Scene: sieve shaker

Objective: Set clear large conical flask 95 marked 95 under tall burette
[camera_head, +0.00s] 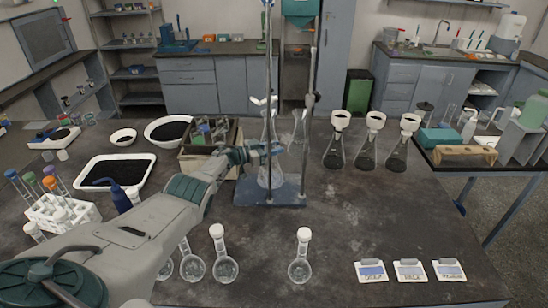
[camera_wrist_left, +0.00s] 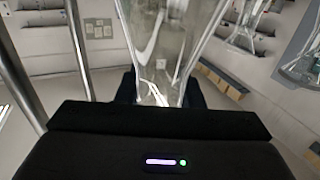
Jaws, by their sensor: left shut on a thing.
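A clear conical flask (camera_head: 270,176) is over the blue base (camera_head: 290,196) of the burette stand, below the tall burette (camera_head: 268,70). I cannot tell whether its bottom touches the base. My left gripper (camera_head: 268,150) reaches in from the left and is shut on the flask's upper part. The flask's clear glass (camera_wrist_left: 172,40) also fills the middle of the left wrist view, between my dark fingers. No number on it can be read. My right gripper is not in view.
Metal rods (camera_head: 308,130) stand close to the flask. Several round flasks with white stoppers (camera_head: 301,262) are at the front. Three flasks with white funnels (camera_head: 365,152) stand to the right. A wooden crate (camera_head: 192,160) is left of the stand. The table is clear right of the base.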

